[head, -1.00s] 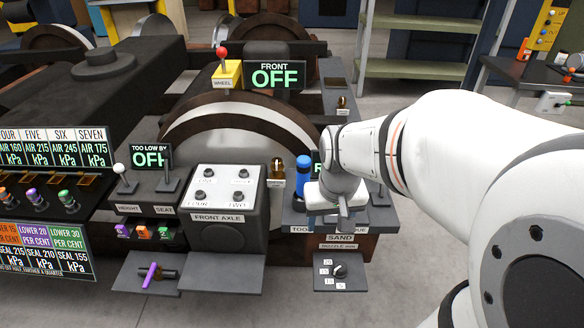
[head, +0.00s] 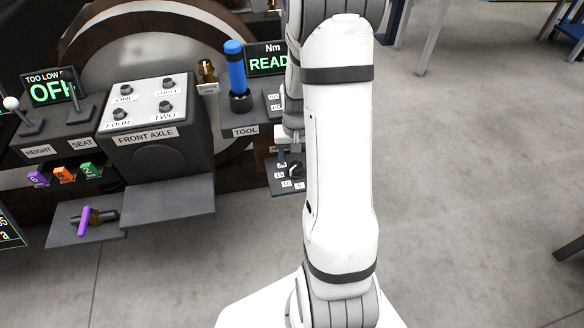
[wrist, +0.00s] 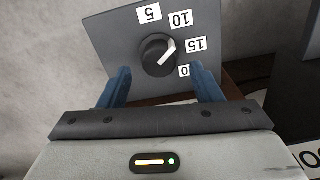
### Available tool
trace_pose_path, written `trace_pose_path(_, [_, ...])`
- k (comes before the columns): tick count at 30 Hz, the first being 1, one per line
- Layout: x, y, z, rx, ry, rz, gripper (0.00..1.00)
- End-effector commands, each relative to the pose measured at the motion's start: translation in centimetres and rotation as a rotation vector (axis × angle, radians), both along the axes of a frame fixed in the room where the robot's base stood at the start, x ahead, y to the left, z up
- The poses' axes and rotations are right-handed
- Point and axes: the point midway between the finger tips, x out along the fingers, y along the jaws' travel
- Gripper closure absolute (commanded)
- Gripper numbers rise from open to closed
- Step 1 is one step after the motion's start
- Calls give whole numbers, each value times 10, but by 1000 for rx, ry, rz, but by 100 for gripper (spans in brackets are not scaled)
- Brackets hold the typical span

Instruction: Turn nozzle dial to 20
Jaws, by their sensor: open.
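The nozzle dial (wrist: 158,54) is a round black knob on a dark plate (wrist: 112,40). Labels 5, 10 and 15 are readable in the wrist view; the label below 15 is partly hidden, with a 0 showing. The white pointer aims toward the upper right, roughly between 10 and 15. My gripper (wrist: 161,68) is open, its blue fingers apart at either side below the knob. I cannot tell whether they touch it. In the head view the dial (head: 296,170) is partly covered by my arm, and little of my gripper (head: 284,150) shows.
A blue-handled tool (head: 236,68) stands upright on the TOOL shelf, left of my arm. A READY display (head: 265,62) is behind it. The FRONT AXLE box (head: 147,115) and a lower shelf (head: 165,202) are further left.

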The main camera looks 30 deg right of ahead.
Motion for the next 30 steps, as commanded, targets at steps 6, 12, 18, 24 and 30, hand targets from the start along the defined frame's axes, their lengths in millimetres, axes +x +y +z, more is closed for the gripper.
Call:
trace_pose_path(6, [-1,0,-31,1,2,1,41])
trace_pose_path(12, [0,0,-37,0,0,1,41])
trace_pose_path(18, [0,0,-37,0,0,1,43])
trace_pose_path(24, [0,0,-37,0,0,1,59])
trace_pose_path(30, [0,1,-36,0,0,1,76])
